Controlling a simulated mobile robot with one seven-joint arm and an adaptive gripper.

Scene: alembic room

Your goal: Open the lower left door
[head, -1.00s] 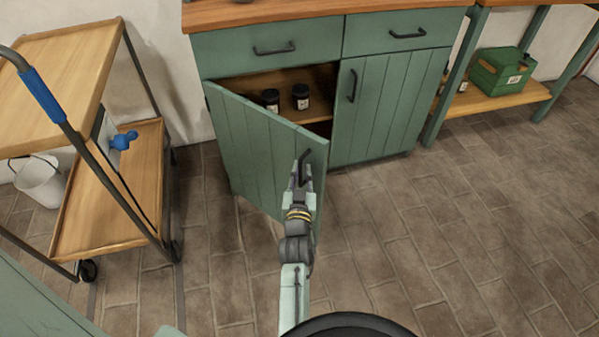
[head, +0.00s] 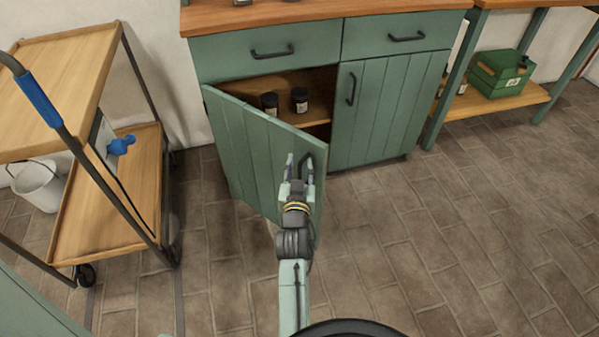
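The lower left door (head: 255,150) of the green cabinet (head: 270,80) stands well ajar, swung out toward me on its left side. Its dark bar handle (head: 311,163) is near the free right edge, on the outer face. My gripper (head: 297,168) is at the handle, in front of the door's free edge. Its two fingers show apart, the left one clear of the handle and the right one close beside it. I cannot tell whether a finger touches the handle. Two dark jars (head: 300,98) stand on the shelf inside.
The lower right door (head: 388,108) and both drawers (head: 396,33) are shut. A wheeled wooden cart (head: 115,200) stands to the left of the open door. A green box (head: 500,73) sits on a low shelf at right. The tiled floor (head: 450,230) at right is clear.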

